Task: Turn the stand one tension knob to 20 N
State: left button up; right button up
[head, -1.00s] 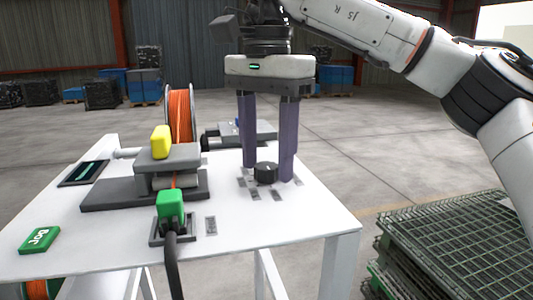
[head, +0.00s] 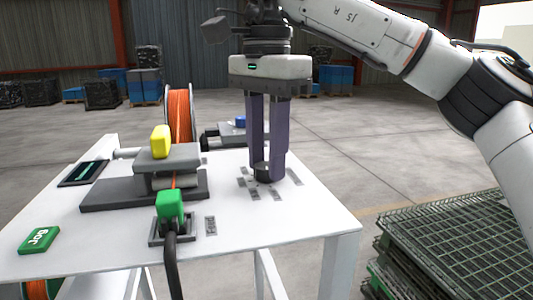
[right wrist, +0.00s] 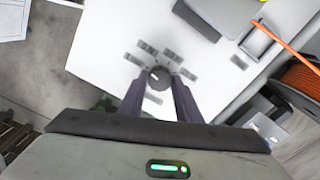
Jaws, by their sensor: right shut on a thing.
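The black tension knob (right wrist: 159,77) stands on the white table top, with several small grey scale labels (right wrist: 150,47) around it. A short light pointer mark shows on its top in the right wrist view; the label figures are too small to read. My right gripper (head: 266,172) points straight down, its two purple fingers shut on the knob. In the head view the fingers hide most of the knob (head: 264,179). My left gripper is not in view.
Left of the knob stand a grey clamp block with a yellow handle (head: 160,141), a green connector (head: 170,206) with a black cable, and an orange spool (head: 180,115). A green JOB tag (head: 39,240) lies front left. Green mesh racks (head: 450,245) stand to the right.

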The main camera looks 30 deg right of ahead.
jog(key=m, duration=0.4)
jog(key=shift+m, duration=0.3)
jog(key=m, duration=1.2)
jog(key=shift+m, duration=0.3)
jog(key=m, duration=0.4)
jog(key=shift+m, duration=0.3)
jog(key=m, duration=0.3)
jog(key=shift+r+m, duration=0.1)
jog(key=shift+m, duration=0.2)
jog(key=m, duration=0.4)
jog(key=shift+m, duration=2.4)
